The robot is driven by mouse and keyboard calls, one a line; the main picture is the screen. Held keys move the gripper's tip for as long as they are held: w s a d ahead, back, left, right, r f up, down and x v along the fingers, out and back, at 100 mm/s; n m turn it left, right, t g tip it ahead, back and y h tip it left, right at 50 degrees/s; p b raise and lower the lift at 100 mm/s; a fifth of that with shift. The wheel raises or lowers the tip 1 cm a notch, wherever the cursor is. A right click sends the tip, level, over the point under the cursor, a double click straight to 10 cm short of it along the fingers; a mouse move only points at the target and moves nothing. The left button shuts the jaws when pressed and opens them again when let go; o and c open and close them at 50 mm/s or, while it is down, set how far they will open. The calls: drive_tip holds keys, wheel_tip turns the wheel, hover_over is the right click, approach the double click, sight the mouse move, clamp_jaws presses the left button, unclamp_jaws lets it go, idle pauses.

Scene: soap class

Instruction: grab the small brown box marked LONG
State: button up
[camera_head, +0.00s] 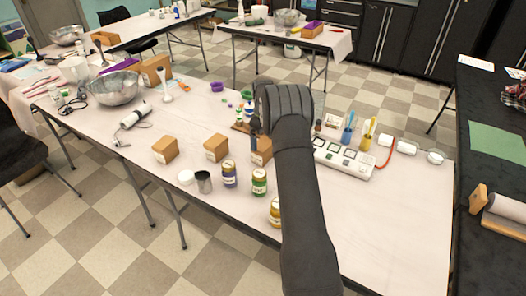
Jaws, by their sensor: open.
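Small brown boxes stand on the pale table (395,235): a left one (165,150), a middle one (216,148) and a right one (262,158). No marking is readable on them, so I cannot tell which says LONG. My gripper (255,140) points down at the right box, its dark fingers overlapping that box's upper part in the picture. It is open; I cannot tell whether it touches the box. My dark arm hides part of this box's right side and the table behind.
Labelled jars (259,183) and an open can (203,182) stand in front of the boxes. A wooden rack with bottles is just behind my gripper. A white hotplate unit (345,158) is right of my arm. A metal bowl (115,90) is far left.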

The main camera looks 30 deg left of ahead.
sight(264, 150)
drive_tip(key=f, duration=0.7)
drive_tip(key=shift+s+d+f, duration=0.1)
drive_tip(key=shift+s+d, duration=0.05)
drive_tip(key=shift+d, duration=0.15)
drive_tip(key=shift+c, duration=0.4)
drive_tip(key=c, duration=0.9)
